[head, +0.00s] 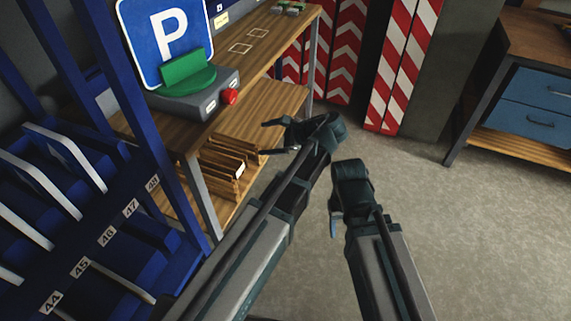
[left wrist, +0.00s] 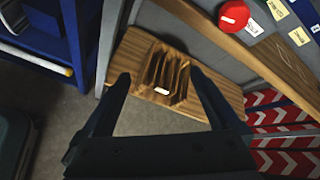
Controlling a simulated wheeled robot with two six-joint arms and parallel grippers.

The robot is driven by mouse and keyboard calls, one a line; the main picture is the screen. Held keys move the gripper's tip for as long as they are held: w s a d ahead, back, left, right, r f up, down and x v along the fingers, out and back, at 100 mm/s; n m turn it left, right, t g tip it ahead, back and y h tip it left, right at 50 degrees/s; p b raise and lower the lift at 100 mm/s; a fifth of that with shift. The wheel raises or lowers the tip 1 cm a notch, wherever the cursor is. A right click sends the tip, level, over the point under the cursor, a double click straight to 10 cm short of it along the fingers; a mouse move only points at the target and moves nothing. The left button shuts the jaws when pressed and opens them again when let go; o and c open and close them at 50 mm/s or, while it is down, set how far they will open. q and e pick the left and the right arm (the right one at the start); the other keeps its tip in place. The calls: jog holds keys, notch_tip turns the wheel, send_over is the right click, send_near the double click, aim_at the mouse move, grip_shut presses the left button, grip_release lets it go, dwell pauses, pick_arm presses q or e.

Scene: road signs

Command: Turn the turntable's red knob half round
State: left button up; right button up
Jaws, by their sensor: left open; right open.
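The red knob (head: 230,96) sticks out of the front of the grey turntable box (head: 196,105) on the wooden bench. A green holder (head: 188,74) on the box bears a blue sign with a white P (head: 168,38), upright. The knob also shows at the top right of the left wrist view (left wrist: 234,16). My left gripper (head: 266,138) is open and empty, in front of the bench, to the right of and below the knob, apart from it. Its two fingers (left wrist: 160,76) are spread in the left wrist view. My right gripper (head: 335,224) is open, farther right, over the floor.
A blue rack (head: 125,205) with numbered slots stands at the left. A wooden slotted holder (head: 225,165) sits on the bench's lower shelf (head: 270,108). Red-and-white striped panels (head: 400,70) stand behind. A bench with blue drawers (head: 535,100) is at the right. The floor between is clear.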

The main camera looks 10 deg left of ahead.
pick_arm(q)
jog(key=s+d+n+g+h+p, duration=0.2)
jog(key=s+d+n+h+p, duration=0.4)
jog(key=s, duration=0.6)
jog(key=shift+s+d+n+h+p, duration=0.3)
jog(key=shift+d+h+p, duration=0.2)
jog(key=shift+d+p, duration=0.45)
pick_arm(e)
notch_tip(320, 180, up, 9)
jog(key=shift+f, duration=0.1)
